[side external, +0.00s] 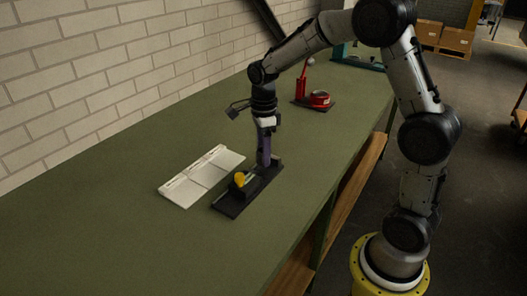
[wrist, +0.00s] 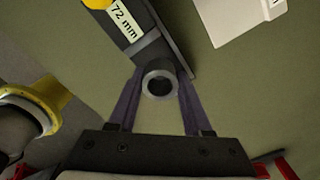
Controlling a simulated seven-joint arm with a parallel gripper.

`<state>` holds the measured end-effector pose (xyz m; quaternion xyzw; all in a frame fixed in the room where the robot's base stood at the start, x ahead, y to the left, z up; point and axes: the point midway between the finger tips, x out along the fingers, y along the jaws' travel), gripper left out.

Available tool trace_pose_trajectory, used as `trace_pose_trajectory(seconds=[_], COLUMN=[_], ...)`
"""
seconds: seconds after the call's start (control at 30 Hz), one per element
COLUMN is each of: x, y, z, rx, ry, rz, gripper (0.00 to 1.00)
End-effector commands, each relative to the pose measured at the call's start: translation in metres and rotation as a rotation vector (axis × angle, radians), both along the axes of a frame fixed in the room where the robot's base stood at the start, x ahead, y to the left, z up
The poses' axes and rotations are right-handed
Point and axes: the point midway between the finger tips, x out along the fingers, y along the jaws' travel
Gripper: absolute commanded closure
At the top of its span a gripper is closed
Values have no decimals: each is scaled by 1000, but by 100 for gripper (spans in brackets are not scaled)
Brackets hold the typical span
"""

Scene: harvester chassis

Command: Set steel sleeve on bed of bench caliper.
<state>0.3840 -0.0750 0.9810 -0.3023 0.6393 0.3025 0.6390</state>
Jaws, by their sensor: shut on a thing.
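The steel sleeve (wrist: 160,70) is a short grey ring, seen nearly end-on in the wrist view between my two purple-grey fingers. My gripper (side external: 263,164) is shut on it and points down over the right end of the bench caliper (side external: 229,208). The caliper is a long black tool with a yellow knob (side external: 240,179). In the wrist view its dark body (wrist: 150,46) carries a "72 mm" label and lies just beyond the sleeve. The sleeve is not distinct in the side view. I cannot tell whether it touches the bed.
A white segmented tray (side external: 200,177) lies left of the caliper, close to it. A red device on a dark base (side external: 318,99) stands farther back on the green bench (side external: 120,235). The bench front is clear. A brick wall runs along the back.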

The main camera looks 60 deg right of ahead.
Motion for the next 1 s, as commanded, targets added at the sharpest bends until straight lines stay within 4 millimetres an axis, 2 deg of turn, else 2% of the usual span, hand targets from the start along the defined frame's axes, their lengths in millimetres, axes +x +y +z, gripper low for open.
trace_pose_trajectory(seconds=[1.0], x=[1], y=[0], z=[-17], rx=[0], ry=[-2], rz=[0], gripper=[100])
